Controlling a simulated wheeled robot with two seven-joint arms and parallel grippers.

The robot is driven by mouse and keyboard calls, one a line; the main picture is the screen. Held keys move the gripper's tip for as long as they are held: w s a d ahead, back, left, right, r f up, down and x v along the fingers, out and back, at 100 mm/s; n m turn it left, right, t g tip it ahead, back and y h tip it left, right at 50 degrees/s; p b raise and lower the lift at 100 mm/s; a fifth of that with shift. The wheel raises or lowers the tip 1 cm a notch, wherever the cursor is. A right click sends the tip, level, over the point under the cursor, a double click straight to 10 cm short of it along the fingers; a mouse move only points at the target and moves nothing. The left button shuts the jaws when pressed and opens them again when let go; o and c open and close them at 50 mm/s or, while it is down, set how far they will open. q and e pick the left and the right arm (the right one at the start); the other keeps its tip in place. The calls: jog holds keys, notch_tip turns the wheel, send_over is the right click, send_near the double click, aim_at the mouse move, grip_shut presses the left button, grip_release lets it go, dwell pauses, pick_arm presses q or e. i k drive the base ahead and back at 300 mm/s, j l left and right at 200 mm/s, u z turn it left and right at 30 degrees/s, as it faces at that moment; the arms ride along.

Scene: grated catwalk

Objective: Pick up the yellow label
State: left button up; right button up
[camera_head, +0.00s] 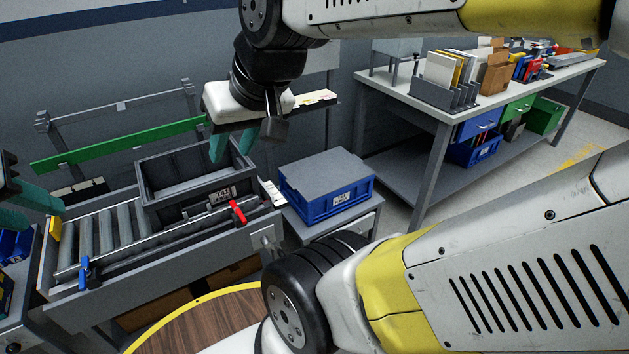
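I cannot pick out a yellow label with certainty. A small yellow piece (55,229) sits at the left end of the roller conveyor (106,230). A pale strip with small coloured marks (315,98) lies on a ledge behind the conveyor. My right gripper (233,145) hangs over the grey crate (160,214) on the conveyor. Its teal fingertips are apart, with nothing visible between them. My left gripper (32,197) is at the left edge, partly cut off, with teal fingers near the conveyor's left end; its opening is unclear.
A workbench (410,92) with files, boxes and bins is at the back right. A green rail (120,146) runs behind the rollers. My arm links cover much of the right side.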

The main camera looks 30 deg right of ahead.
aim_at(312, 100)
jog(key=i+l, duration=0.1)
jog(key=l, duration=0.35)
jog(key=i+l, duration=0.1)
jog(key=l, duration=0.35)
jog(key=i+l, duration=0.1)
jog(key=l, duration=0.35)
jog(key=i+l, duration=0.1)
jog(key=l, duration=0.3)
jog(key=i+l, duration=0.15)
jog(key=l, duration=0.3)
jog(key=i+l, duration=0.1)
jog(key=l, duration=0.35)
jog(key=i+l, duration=0.1)
jog(key=l, duration=0.35)
jog(key=i+l, duration=0.1)
jog(key=l, duration=0.35)
